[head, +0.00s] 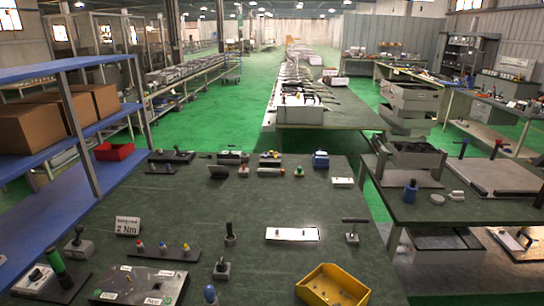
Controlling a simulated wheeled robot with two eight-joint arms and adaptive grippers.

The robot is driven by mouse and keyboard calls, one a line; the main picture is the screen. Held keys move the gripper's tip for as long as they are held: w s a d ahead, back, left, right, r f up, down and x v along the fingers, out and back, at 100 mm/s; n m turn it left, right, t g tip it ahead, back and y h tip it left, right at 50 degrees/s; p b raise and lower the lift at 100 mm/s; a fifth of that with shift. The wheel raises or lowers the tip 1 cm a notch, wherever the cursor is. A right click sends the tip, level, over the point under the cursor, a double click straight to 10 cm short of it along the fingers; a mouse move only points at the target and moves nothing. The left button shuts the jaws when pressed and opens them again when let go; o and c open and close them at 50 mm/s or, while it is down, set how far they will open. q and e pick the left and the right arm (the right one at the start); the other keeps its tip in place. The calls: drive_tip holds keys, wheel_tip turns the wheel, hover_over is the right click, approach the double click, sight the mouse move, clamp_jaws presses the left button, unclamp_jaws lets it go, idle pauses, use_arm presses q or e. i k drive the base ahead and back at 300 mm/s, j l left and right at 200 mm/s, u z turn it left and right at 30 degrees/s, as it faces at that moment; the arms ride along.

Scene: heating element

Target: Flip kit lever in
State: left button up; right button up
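Several lever-like parts stand on the dark green table (180,218); I cannot tell which one is the kit lever. A small grey block with a black T-shaped handle (352,231) stands at the right. A grey block with an upright black lever (221,268) stands near the front middle, and a dark upright knob (230,236) is behind it. Another grey block with a black-knobbed stick (78,245) stands at the left. A metal kit box (138,284) with white labels lies at the front left. Neither of my grippers shows in the head view.
A yellow bin (332,286) stands at the front right edge. A white plate (292,235) lies in the middle right. A green-handled tool (56,264) stands at the front left.

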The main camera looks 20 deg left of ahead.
sight(79, 229)
drive_tip(key=u, duration=2.1)
drive_tip(key=i+j+z, duration=0.1)
drive_tip(key=i+z, duration=0.15)
drive_tip(key=i+j+z, duration=0.25)
drive_tip(key=i+l, duration=0.1)
drive_tip(key=i, duration=0.05)
